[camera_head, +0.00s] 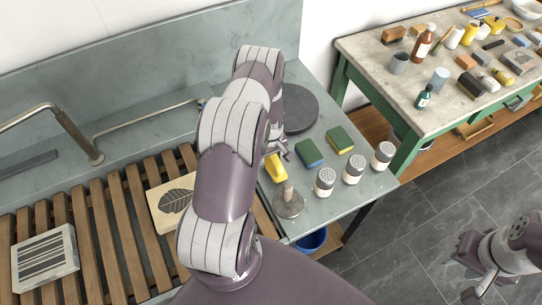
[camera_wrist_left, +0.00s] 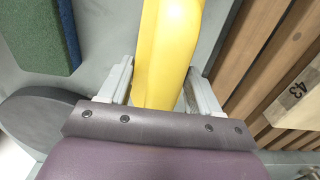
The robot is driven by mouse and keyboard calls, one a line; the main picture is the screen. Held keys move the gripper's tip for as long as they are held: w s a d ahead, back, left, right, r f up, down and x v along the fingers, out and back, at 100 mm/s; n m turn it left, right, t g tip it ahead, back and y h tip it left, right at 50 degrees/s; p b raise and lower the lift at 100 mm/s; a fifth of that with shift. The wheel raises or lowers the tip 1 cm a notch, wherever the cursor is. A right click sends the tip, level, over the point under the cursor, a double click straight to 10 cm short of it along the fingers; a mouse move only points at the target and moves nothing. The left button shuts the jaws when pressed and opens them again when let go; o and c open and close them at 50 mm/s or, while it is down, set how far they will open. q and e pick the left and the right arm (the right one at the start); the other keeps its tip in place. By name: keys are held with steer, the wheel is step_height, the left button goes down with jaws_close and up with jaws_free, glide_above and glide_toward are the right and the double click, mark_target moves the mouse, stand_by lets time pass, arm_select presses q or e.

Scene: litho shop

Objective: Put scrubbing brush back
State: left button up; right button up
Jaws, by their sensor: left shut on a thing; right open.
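My left gripper (camera_head: 281,153) is partly hidden behind my left arm in the head view, over the grey counter right of the slatted rack. In the left wrist view its two fingers (camera_wrist_left: 160,88) stand on either side of a long smooth yellow thing (camera_wrist_left: 166,45) and are shut on it. This looks like the scrubbing brush; no bristles show. In the head view the yellow thing (camera_head: 276,168) is low over the counter; I cannot tell whether it touches. My right gripper (camera_head: 468,272) is open and empty at the lower right, over the floor.
Two green-and-yellow sponges (camera_head: 341,141), several shakers (camera_head: 353,168), a grey round disc (camera_head: 299,108) and a knobbed stone tool (camera_head: 288,203) stand close by on the counter. The slatted rack (camera_head: 115,225) holds stone blocks. A crowded green table (camera_head: 400,110) stands at back right.

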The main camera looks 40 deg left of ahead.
arm_select(q)
steer(key=shift+f, duration=0.15)
steer(key=o, duration=1.2)
